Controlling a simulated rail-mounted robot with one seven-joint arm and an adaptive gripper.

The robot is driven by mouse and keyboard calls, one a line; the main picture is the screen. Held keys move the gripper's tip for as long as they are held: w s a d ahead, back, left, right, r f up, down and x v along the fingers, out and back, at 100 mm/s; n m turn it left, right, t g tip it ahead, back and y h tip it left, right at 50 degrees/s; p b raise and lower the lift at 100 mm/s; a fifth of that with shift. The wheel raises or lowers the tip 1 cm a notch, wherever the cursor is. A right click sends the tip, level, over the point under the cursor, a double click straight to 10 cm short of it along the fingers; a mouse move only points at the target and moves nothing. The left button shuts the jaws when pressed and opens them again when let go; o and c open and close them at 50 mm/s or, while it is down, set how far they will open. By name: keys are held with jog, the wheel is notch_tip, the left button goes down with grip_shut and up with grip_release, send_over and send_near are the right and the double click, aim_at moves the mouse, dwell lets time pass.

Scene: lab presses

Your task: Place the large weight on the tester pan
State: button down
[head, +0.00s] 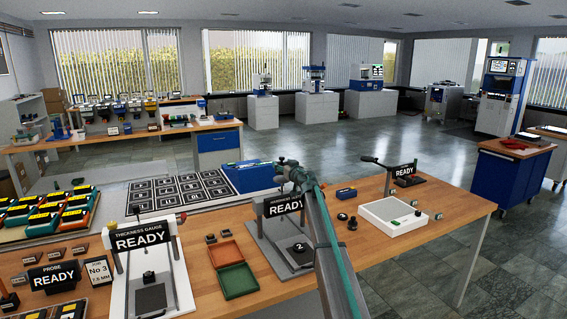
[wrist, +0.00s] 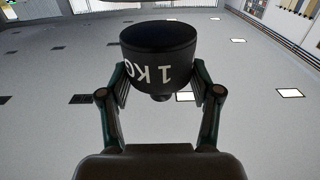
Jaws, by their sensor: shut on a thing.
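A black weight (wrist: 158,45) marked "1 KG" fills the top middle of the wrist view, its lettering upside down there. In the head view my arm reaches up from the bottom edge and crosses in front of the hardness tester (head: 268,228), a grey stand with a "READY" sign. The arm hides part of the tester's right side. I cannot clearly make out the tester pan, or the held weight, in the head view.
The thickness gauge (head: 150,262) stands left of the tester, with a green tray (head: 236,279) between them. Two small dark pieces (head: 347,220) and a white tray (head: 392,216) lie to the right. Bare wood shows at the table's right end.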

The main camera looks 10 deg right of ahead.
jog(key=shift+f, duration=1.1)
jog(key=shift+c, duration=1.2)
grip_release()
jog(key=shift+f, duration=0.2)
jog(key=shift+s, duration=0.1)
jog(key=b+v, duration=0.1)
jog(key=v, duration=1.1)
